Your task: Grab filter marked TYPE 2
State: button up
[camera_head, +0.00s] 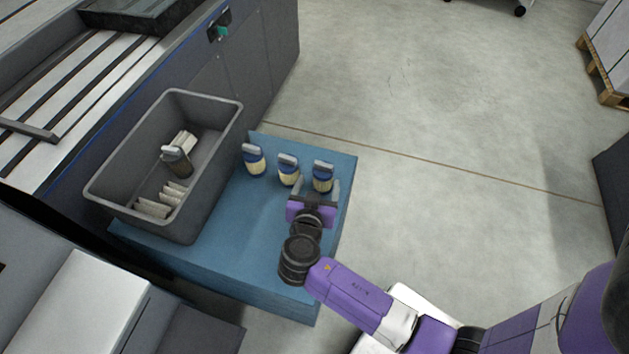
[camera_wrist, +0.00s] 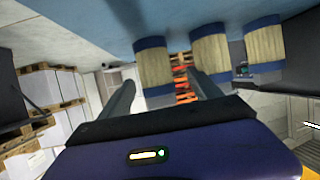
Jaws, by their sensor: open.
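Three filters with cream pleated bodies, blue bands and grey tops stand in a row on a blue platform (camera_head: 262,225): the left one (camera_head: 254,160), the middle one (camera_head: 288,170) and the right one (camera_head: 322,177). No type marking is legible on any of them. My gripper (camera_head: 315,187) is open, with its two fingers pointing at the right filter. In the wrist view, that filter (camera_wrist: 153,68) shows between and beyond the fingers, with the other two to its right. I cannot tell whether a finger touches it. Nothing is held.
A grey bin (camera_head: 108,205) stands on the platform to the left of the filters. It holds a dark-bodied filter (camera_head: 177,160) and several pale pleated pieces. A grey machine (camera_head: 262,60) stands behind the bin. Open floor (camera_head: 430,110) lies beyond the platform to the right.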

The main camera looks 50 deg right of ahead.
jog(key=x, duration=0.7)
jog(key=shift+s+d+p, duration=0.15)
jog(key=shift+d+p, duration=0.15)
jog(key=shift+d, duration=0.05)
jog(key=shift+c, duration=0.4)
jog(key=c, duration=1.5)
